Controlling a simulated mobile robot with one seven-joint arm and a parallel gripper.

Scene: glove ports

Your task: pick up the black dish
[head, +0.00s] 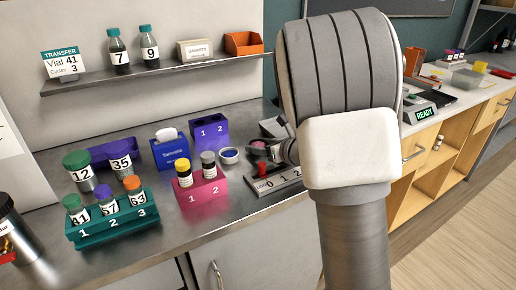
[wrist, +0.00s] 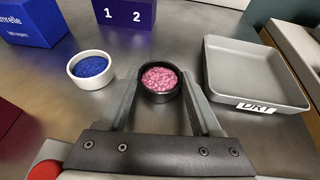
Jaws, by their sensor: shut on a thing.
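The black dish (wrist: 160,97) holds pink granules and sits level between the fingertips of my gripper (wrist: 161,80) in the wrist view. The fingers press on its left and right sides, shut on it. I cannot tell whether its base touches the counter. In the head view my arm hides most of my gripper (head: 283,151), and the dish (head: 259,151) shows only in part, with pink at its top.
A white dish of blue granules (wrist: 91,83) stands close on the left. A grey tray (wrist: 255,78) labelled DRY is on the right. A purple block (head: 209,132), a blue box (head: 169,152) and a pink vial rack (head: 201,191) stand nearby.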

